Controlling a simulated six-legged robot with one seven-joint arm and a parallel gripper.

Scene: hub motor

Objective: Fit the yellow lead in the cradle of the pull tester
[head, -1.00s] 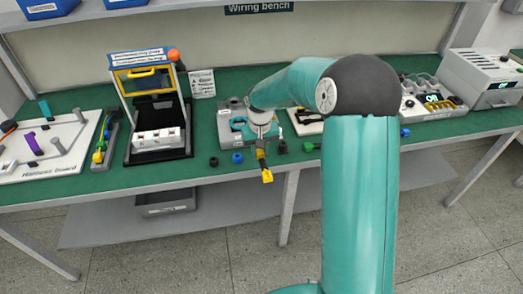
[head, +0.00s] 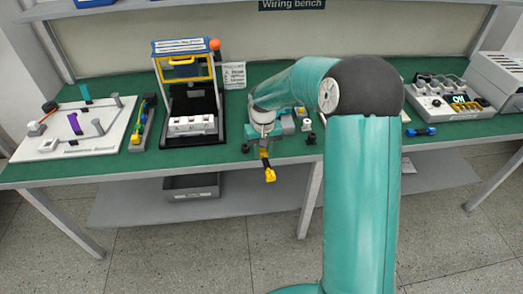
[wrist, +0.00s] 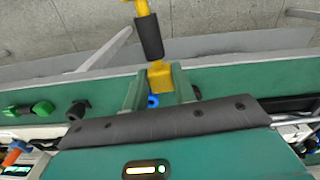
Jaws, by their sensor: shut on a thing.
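The yellow lead (head: 269,168) hangs from my gripper (head: 264,147) in front of the bench's front edge in the head view. Its yellow end points down toward the floor. In the wrist view my gripper (wrist: 160,88) is shut on a yellow block of the lead (wrist: 160,72), with a black sleeve (wrist: 149,37) and more yellow beyond it. A grey and teal device (head: 289,123), possibly the pull tester, stands on the bench behind my arm. My arm hides most of it, and I cannot make out its cradle.
The green bench (head: 345,156) has a blue-and-yellow framed station (head: 189,131) with a white block, left of my gripper. A harness board (head: 60,146) and a narrow tray (head: 143,123) lie farther left. Small dark parts (head: 311,138) and a blue-ended part (head: 421,131) lie to the right.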

